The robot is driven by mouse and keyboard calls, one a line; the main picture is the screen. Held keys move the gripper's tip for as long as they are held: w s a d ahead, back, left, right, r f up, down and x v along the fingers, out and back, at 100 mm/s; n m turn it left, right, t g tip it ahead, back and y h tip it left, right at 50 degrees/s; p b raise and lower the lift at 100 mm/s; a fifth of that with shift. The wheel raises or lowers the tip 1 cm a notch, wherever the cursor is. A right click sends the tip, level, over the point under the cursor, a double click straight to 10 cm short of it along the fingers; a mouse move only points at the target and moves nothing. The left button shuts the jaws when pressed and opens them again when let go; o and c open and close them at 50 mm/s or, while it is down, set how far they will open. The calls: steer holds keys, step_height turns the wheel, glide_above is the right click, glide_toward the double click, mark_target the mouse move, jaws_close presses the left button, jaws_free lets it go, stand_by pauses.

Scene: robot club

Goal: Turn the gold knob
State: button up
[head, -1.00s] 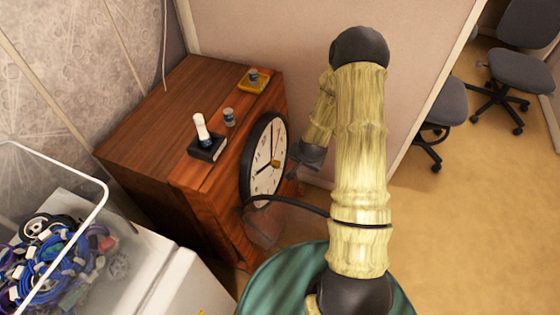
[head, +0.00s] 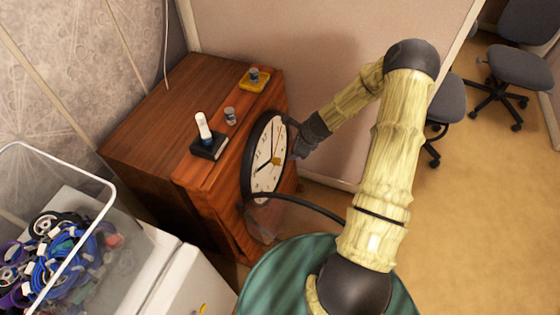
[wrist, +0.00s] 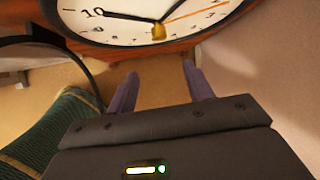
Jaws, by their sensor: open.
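The gold knob (head: 276,161) sits at the centre of a round white clock face (head: 264,178) with a black rim, on the front of a brown wooden cabinet. In the wrist view the knob (wrist: 159,32) shows at the top centre, where the clock hands meet. My gripper (wrist: 160,75) is open and empty, its two purple-grey fingers apart and pointing toward the cabinet below the knob in that picture. In the head view my gripper (head: 299,148) is at the clock's right edge, partly hidden, and does not appear to hold the knob.
On the wooden cabinet (head: 150,120) stand a black box with a white handle (head: 206,137), a small jar (head: 230,116) and a yellow tray (head: 256,84) with another jar. A clear bin (head: 95,225) of cables is at left. A partition (head: 330,70) stands behind my arm.

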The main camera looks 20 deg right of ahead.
mark_target(279, 162)
steer(key=p+x, duration=0.1)
steer(key=x, duration=1.5)
steer(key=shift+f, duration=0.3)
steer(key=c, duration=1)
